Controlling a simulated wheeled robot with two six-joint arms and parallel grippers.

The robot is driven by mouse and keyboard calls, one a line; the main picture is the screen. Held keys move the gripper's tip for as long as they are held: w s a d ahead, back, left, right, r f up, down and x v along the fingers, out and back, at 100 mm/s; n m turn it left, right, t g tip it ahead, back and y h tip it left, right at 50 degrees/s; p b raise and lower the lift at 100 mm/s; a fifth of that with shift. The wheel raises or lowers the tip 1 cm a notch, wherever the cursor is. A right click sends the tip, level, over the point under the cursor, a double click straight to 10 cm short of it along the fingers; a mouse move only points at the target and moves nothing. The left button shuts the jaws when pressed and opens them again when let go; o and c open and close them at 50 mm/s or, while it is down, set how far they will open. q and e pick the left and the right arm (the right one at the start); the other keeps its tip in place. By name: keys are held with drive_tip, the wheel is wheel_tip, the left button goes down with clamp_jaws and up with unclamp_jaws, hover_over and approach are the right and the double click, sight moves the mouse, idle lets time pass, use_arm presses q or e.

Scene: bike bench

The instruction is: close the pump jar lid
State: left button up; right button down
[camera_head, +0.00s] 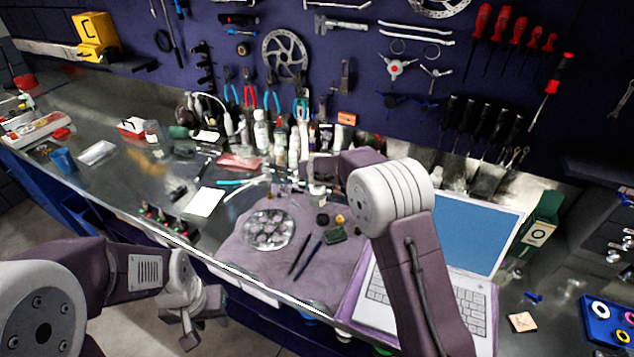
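I cannot single out the pump jar or its lid for sure. Several small bottles and jars stand at the back of the bench, among them a white bottle (261,132). My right arm reaches over the laptop, and its gripper (316,186) is above the back of the grey-purple mat (245,238), close to small items there. Its fingers are small and partly hidden, so I cannot tell if they are open or hold anything. My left gripper (196,318) hangs in front of the bench edge, over the floor, away from the bottles; its finger gap is not clear.
On the mat are a round dish of small parts (269,230), two dark pen-like tools (306,256) and small dark pieces. An open laptop (468,237) stands right of it. White paper (205,202) lies left. Tools hang on the back wall.

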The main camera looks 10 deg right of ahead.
sight(318, 188)
drive_tip(key=shift+s+a+f+t+b, duration=0.1)
drive_tip(key=shift+s+f+t+b, duration=0.6)
drive_tip(key=shift+b, duration=3.85)
drive_tip(key=shift+s+d+r+t+b, duration=0.15)
drive_tip(key=shift+t+b, duration=1)
drive_tip(key=shift+b, duration=3.35)
drive_tip(key=shift+s+a+f+t+b, duration=0.15)
drive_tip(key=shift+s+f+t+b, duration=0.55)
drive_tip(key=shift+b, duration=3.85)
drive_tip(key=shift+w+r+t+b, duration=0.1)
drive_tip(key=shift+r+t+b, duration=0.25)
drive_tip(key=shift+r+b, duration=0.2)
drive_tip(key=shift+r, duration=0.1)
drive_tip(key=c, duration=1.4)
unclamp_jaws()
drive_tip(key=s+r, duration=0.1)
drive_tip(key=s, duration=0.8)
drive_tip(key=shift+a+r, duration=0.25)
drive_tip(key=shift+a, duration=0.1)
